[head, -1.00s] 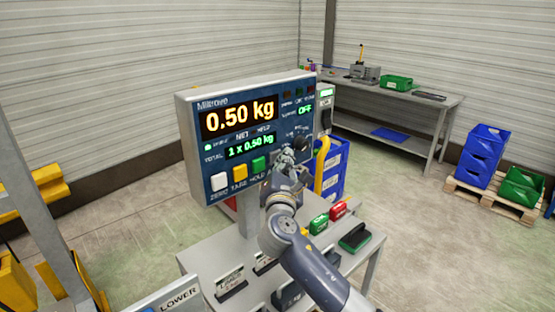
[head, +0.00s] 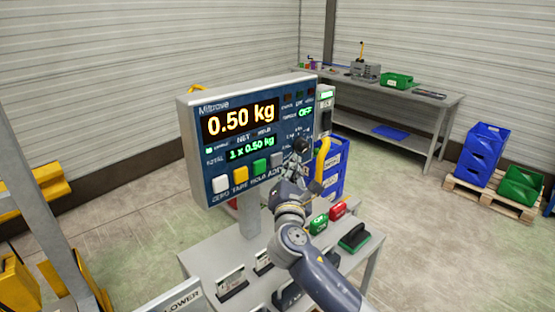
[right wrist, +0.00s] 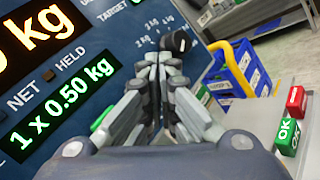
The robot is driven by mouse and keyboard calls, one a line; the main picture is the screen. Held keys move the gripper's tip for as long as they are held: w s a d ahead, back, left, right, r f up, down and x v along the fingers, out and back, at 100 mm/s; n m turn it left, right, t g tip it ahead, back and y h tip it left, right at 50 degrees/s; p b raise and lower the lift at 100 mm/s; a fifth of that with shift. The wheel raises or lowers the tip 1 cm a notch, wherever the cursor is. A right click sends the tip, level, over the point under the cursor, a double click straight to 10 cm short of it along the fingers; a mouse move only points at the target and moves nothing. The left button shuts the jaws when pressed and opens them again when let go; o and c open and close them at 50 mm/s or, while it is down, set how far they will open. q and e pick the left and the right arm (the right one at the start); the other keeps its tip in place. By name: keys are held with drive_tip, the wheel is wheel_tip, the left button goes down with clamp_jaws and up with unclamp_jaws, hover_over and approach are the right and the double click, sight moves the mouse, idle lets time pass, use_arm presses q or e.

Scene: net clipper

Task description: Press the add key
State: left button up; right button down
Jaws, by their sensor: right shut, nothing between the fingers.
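The indicator panel (head: 187,130) reads 0.50 kg, with a green total line (head: 251,149) of 1 x 0.50 kg. Along its lower edge are a white zero key (head: 220,184), a yellow tare key (head: 240,175), a green hold key (head: 259,166) and the grey add key (head: 277,158). My right gripper (head: 295,166) is shut and empty, just right of the add key and below the black knob (head: 302,145). In the right wrist view its closed fingers (right wrist: 161,62) point at the panel near the knob; I cannot tell whether they touch it. My left gripper is out of view.
Blue bins (head: 335,165) with a yellow handle stand behind the panel's right side. A workbench (head: 435,103) is at the back.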

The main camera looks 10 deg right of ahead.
drive_tip(key=s+d+p, duration=0.1)
drive_tip(key=s+d, duration=0.1)
drive_tip(key=s, duration=0.1)
drive_tip(key=shift+s+d+r+p, duration=0.1)
drive_tip(key=shift+s+d+p, duration=0.05)
drive_tip(key=shift+s+p, duration=0.15)
idle(0.4)
